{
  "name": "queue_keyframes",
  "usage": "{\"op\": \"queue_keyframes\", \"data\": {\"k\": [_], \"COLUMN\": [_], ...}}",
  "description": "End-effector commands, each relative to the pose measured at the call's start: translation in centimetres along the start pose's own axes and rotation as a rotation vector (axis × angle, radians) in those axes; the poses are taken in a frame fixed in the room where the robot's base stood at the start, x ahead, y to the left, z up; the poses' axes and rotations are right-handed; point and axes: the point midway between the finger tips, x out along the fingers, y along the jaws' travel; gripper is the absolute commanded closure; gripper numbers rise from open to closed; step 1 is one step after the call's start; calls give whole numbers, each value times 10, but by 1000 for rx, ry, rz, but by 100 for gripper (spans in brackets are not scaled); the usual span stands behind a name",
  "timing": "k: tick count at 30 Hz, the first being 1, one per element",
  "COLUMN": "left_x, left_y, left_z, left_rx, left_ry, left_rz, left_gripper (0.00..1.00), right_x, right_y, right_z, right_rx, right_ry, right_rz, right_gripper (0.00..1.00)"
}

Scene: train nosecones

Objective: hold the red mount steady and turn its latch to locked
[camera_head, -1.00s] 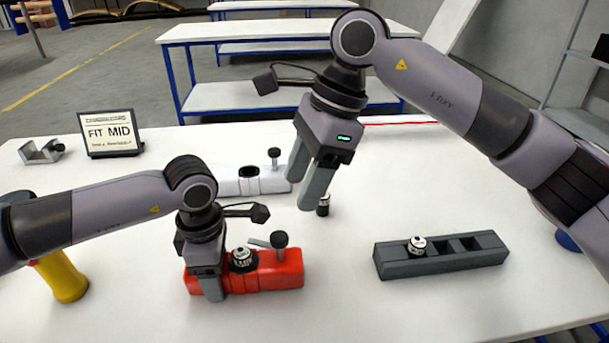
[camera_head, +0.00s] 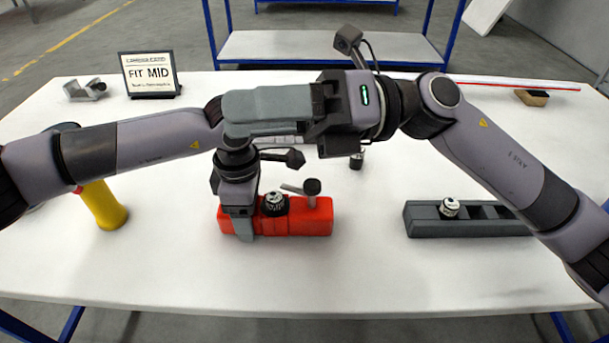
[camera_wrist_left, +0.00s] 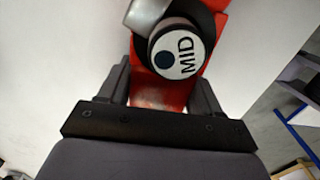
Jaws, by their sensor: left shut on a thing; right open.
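The red mount (camera_head: 300,222) lies on the white table in the head view. A black nosecone (camera_head: 274,204) with a white top sits in it; in the left wrist view this top (camera_wrist_left: 180,52) reads MID. The mount's latch (camera_head: 312,187) has a dark knob and a grey lever reaching left towards the nosecone. A silver bar (camera_wrist_left: 147,13) beside the nosecone shows in the wrist view. My left gripper (camera_head: 243,226) is shut on the mount's left end. My right gripper (camera_head: 232,112) is open and empty, lying sideways with fingers pointing left, above the left wrist.
A dark grey slotted block (camera_head: 470,226) holds one nosecone (camera_head: 450,207) at right. Another nosecone (camera_head: 357,161) stands behind. A FIT MID card (camera_head: 150,75), a metal bracket (camera_head: 85,90) and a yellow object (camera_head: 103,206) are at left. The table front is clear.

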Motion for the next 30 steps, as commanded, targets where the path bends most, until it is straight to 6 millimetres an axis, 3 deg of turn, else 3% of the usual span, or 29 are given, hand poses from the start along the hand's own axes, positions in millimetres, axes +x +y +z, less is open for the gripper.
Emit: {"op": "queue_keyframes", "data": {"k": [7,14,21,30], "left_x": [0,0,0,0], "left_y": [0,0,0,0], "left_z": [0,0,0,0], "left_rx": [0,0,0,0], "left_ry": [0,0,0,0], "left_rz": [0,0,0,0], "left_gripper": [72,72,72,72], "right_x": [-24,-62,-98,-115], "right_y": [15,-4,-46,-81], "right_z": [28,39,13,-38], "right_rx": [470,955,1484,1938], "right_ry": [-388,-701,-983,-1193], "right_rz": [189,326,415,426], "right_gripper": [45,45,45,45]}}
